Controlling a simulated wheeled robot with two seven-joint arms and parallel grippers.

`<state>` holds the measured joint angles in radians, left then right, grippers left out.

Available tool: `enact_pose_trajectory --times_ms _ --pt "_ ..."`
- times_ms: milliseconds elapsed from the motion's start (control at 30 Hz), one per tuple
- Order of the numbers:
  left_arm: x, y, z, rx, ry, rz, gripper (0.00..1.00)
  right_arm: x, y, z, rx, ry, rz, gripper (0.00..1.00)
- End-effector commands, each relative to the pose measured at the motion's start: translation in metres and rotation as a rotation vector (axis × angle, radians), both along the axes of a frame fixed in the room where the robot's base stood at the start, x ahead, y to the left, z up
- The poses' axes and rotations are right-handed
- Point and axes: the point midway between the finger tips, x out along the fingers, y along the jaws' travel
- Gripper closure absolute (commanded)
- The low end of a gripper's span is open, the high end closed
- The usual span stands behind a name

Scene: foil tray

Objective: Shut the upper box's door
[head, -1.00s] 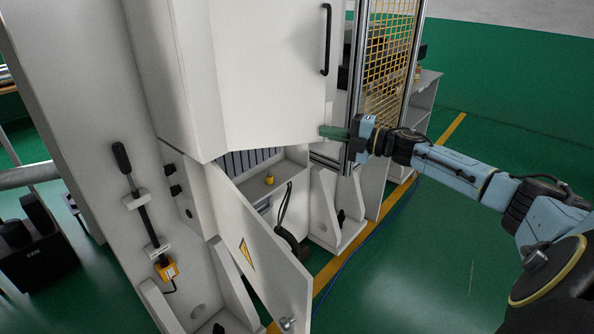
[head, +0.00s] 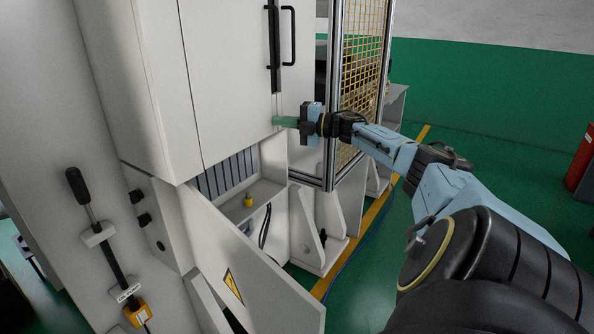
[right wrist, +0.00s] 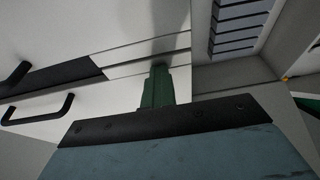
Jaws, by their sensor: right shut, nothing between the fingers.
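The upper box's door (head: 228,75) is a tall white panel at the upper left of the head view. It looks nearly flush with its box, but I cannot tell if it is fully shut. A black bar handle (head: 293,37) stands at its right side, and handles show in the right wrist view (right wrist: 50,115). My right gripper (head: 279,121) has green fingers, shut and empty, at the door's lower right edge. In the right wrist view the fingertips (right wrist: 160,72) are against or very close to the white surface. My left gripper is out of view.
Below, the lower box's door (head: 245,265), with a yellow warning triangle, hangs open. A yellow-mesh guard (head: 362,60) on a metal post stands right of the door, close to my right arm. A lever (head: 90,215) is at the left.

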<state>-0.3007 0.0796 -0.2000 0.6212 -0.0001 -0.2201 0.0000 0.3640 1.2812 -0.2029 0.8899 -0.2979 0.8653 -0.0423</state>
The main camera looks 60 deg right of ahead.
Motion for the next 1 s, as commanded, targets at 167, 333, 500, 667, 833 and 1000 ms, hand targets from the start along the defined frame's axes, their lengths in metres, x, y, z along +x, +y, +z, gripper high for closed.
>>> enact_pose_trajectory --times_ms 167,333,500,667,833,1000 --pt "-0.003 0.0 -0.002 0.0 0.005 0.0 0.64 0.001 -0.007 0.006 0.004 -0.015 -0.023 1.0" --pt "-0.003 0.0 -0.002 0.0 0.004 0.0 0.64 0.002 -0.006 0.008 0.006 -0.018 -0.02 1.0" --pt "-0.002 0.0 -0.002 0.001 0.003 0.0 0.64 0.003 -0.005 0.009 0.009 -0.021 -0.018 1.0" --pt "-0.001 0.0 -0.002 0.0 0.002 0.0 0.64 0.002 -0.005 0.009 0.011 -0.023 -0.017 1.0" --pt "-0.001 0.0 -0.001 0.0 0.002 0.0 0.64 -0.006 -0.008 0.008 0.009 -0.019 -0.019 1.0" --pt "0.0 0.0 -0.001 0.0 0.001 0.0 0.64 -0.019 -0.012 0.006 0.005 -0.015 -0.023 1.0"
